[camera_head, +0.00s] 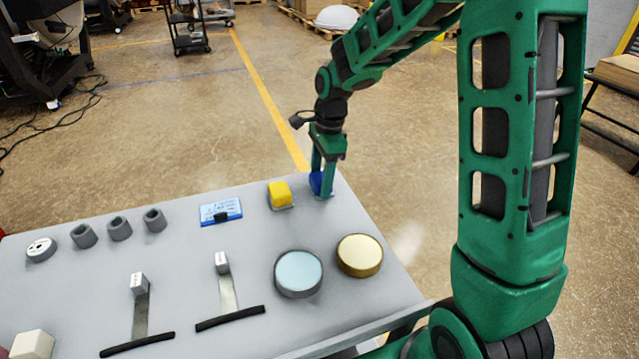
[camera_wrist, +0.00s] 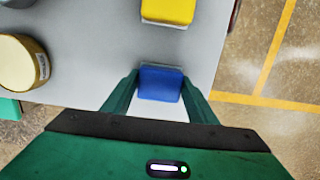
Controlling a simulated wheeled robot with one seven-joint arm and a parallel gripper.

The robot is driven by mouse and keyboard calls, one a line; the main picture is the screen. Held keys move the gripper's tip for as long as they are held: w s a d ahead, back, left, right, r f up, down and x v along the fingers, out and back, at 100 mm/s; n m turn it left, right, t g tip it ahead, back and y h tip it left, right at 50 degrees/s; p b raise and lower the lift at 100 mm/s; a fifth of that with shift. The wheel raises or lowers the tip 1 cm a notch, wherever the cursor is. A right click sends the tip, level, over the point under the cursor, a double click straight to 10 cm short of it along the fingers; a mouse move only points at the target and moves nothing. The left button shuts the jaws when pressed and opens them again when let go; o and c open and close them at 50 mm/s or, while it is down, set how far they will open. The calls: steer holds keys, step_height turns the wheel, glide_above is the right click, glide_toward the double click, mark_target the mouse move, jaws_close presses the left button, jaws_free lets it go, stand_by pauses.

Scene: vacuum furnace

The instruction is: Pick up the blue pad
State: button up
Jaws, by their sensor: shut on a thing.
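The blue pad (camera_wrist: 160,84) is between the two fingers of my gripper (camera_wrist: 160,97) in the wrist view, near the edge of the grey table. In the head view the blue pad (camera_head: 316,182) shows only in part, as the fingers of my gripper (camera_head: 322,180) cover much of it. The gripper points down and is shut on the pad. The pad appears at or very near its white base on the tabletop; I cannot tell whether it is lifted.
A yellow pad (camera_head: 280,193) sits just left of the blue one on the grey table (camera_head: 200,260). A blue card (camera_head: 221,212) and several grey cylinders (camera_head: 120,229) lie further left.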

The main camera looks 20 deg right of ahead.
mark_target(314, 180)
steer(key=shift+r, duration=0.1)
steer(key=shift+r, duration=0.3)
steer(key=r, duration=0.2)
steer(key=a+r, duration=0.1)
steer(key=r, duration=0.1)
steer(key=shift+s+a, duration=0.1)
steer(key=shift+s, duration=0.1)
steer(key=s+a+r, duration=0.3)
steer(key=a+r, duration=0.3)
steer(key=a, duration=0.3)
steer(key=shift+s+a+r, duration=0.15)
steer(key=shift+s+a, duration=0.2)
steer(key=shift+a, duration=0.05)
